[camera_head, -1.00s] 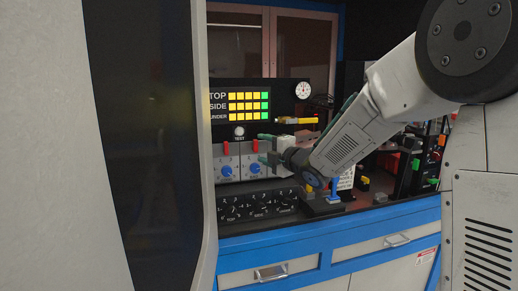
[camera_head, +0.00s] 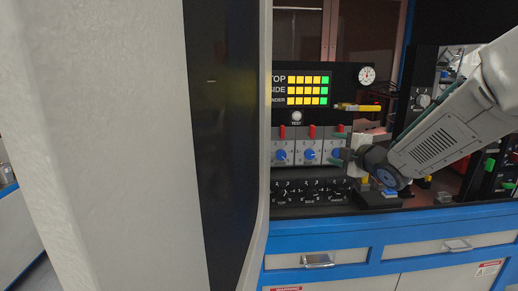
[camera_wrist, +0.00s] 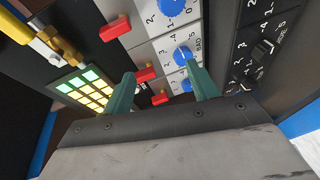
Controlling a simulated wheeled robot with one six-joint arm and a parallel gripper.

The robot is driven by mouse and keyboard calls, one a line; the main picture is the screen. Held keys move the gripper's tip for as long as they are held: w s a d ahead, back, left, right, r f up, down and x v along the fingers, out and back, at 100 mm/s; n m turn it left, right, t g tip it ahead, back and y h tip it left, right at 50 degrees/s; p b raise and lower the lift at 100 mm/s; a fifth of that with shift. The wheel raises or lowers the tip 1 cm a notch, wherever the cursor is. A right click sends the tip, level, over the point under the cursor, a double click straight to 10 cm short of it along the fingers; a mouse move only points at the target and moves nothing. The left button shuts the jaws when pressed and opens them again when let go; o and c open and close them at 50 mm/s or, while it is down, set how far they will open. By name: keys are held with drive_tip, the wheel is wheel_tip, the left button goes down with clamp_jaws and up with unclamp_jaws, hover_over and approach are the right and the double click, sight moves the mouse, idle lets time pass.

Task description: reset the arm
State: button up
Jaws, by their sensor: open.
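My gripper (camera_head: 342,148) is open and empty, in front of the right side of the control panel (camera_head: 289,178). In the wrist view its two green fingers (camera_wrist: 163,90) stand apart. A blue knob (camera_wrist: 183,56) and a red switch (camera_wrist: 146,73) show between and beyond the fingertips. I cannot tell whether a finger touches the panel. My arm reaches in from the right in the head view.
A display (camera_head: 307,90) of yellow and green squares stands above the knobs. A yellow-tipped part (camera_head: 357,107) juts out right of it. The blue bench (camera_head: 400,235) runs below. A large grey cabinet (camera_head: 110,150) blocks the left.

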drive_tip(key=s+d+f+m+g+h, duration=0.3)
drive_tip(key=d+f+m+h, duration=0.1)
drive_tip(key=d+f+m, duration=0.15)
drive_tip(key=s+d+f+m+g+h, duration=0.2)
drive_tip(key=s+f+m+g+h, duration=0.15)
drive_tip(key=s+m+g, duration=0.6)
drive_tip(key=s+a+r+m+g+y, duration=0.1)
drive_tip(key=s+a, duration=0.3)
drive_tip(key=s, duration=1.1)
drive_tip(key=s+a+r+m+y, duration=0.1)
drive_tip(key=s+a+r+m, duration=0.1)
drive_tip(key=s, duration=1.3)
drive_tip(key=a+m, duration=0.1)
drive_tip(key=a, duration=0.1)
drive_tip(key=shift+a+m+g+y, duration=0.35)
drive_tip(key=shift+a+m, duration=0.05)
drive_tip(key=shift+r, duration=0.1)
drive_tip(key=shift+c, duration=0.3)
